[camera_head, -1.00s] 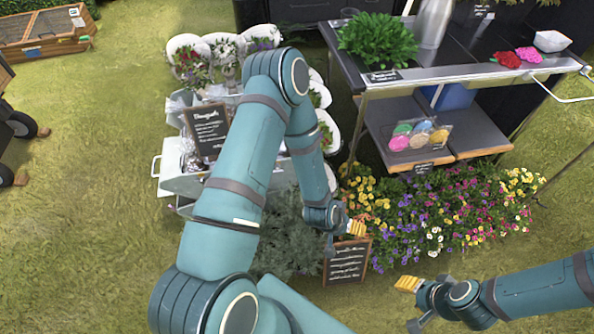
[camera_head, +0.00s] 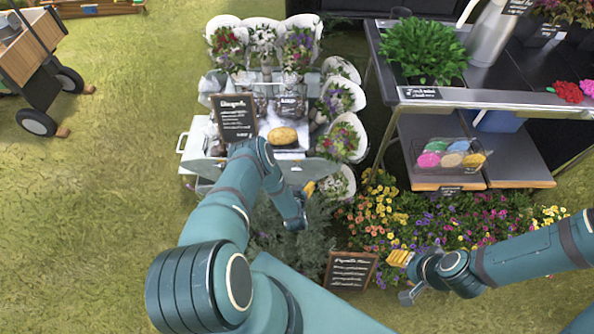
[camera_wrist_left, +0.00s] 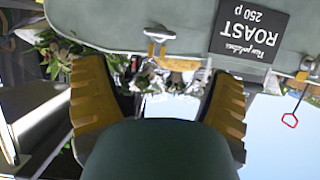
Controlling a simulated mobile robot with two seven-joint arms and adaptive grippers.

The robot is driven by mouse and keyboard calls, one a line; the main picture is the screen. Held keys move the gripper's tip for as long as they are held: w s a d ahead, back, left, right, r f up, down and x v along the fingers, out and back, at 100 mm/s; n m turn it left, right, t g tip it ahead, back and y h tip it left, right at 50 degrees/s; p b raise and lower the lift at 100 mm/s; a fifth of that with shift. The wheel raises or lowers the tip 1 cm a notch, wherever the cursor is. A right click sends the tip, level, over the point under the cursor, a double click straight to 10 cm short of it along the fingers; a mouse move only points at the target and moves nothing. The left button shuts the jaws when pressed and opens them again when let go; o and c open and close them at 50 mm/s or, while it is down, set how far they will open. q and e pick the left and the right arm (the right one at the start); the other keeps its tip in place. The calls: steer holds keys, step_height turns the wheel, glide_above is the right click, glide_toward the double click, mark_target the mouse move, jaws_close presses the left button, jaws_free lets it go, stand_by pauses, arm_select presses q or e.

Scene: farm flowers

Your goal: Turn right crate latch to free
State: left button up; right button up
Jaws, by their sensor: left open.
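A grey-green crate wall (camera_wrist_left: 110,22) fills the top of the left wrist view. On its edge sit a metal latch with a tan knob (camera_wrist_left: 158,38) and a second, partly cut-off latch (camera_wrist_left: 307,66) at the right edge. A dark sign reading "ROAST 250 p" (camera_wrist_left: 248,32) appears upside down between them. My left gripper (camera_wrist_left: 158,85) is open and empty, with the first latch beyond the gap between its yellow fingers. In the head view my left gripper (camera_head: 305,190) is beside the grey crate (camera_head: 200,168); the latches cannot be made out there. My right gripper (camera_head: 402,268) is away over the flowers.
Flower buckets (camera_head: 262,42) and a chalkboard (camera_head: 236,117) stand around the crate. A small sign (camera_head: 350,270) stands low between my grippers. A black table (camera_head: 490,80) with herbs is at the right. Open grass (camera_head: 90,200) lies at the left.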

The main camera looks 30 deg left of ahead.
mark_target(297, 170)
arm_select(q)
steer(key=shift+b+x, duration=1.85)
steer(key=shift+x, duration=3.5)
steer(key=c, duration=1.2)
